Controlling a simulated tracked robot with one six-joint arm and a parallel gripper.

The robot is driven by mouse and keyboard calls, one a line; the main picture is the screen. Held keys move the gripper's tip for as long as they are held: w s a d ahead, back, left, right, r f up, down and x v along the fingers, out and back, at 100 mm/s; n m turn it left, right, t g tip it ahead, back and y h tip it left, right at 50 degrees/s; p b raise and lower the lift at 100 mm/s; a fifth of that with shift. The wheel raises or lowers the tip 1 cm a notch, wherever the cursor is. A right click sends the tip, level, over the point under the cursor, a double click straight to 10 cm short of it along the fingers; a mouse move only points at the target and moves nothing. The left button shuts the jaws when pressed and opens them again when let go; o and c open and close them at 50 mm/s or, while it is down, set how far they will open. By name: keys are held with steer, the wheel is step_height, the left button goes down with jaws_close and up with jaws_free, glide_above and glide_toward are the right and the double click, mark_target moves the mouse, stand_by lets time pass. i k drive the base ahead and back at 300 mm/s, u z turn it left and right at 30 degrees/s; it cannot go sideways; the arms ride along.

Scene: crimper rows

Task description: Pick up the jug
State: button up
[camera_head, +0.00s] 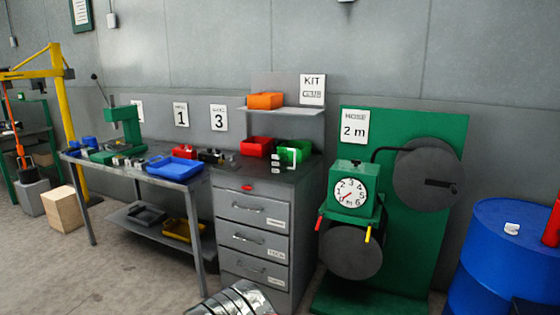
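I cannot make out a jug for certain in the head view. A small white item (511,229) lies on the drum's top. My gripper is not in view. A silver ribbed cylinder shows at the bottom edge, and I cannot tell what it belongs to.
A metal workbench (190,190) holds a green press (122,128), a blue tray (173,168), a red bin (256,147) and a green bin (295,150). A grey drawer cabinet (228,218) stands beside a green dial machine (352,195).

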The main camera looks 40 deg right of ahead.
mark_target(279, 149)
steer(key=u, duration=0.05)
steer(key=i, duration=2.45)
steer(key=z, duration=1.8)
steer(key=i, duration=0.4)
steer(key=u, duration=0.05)
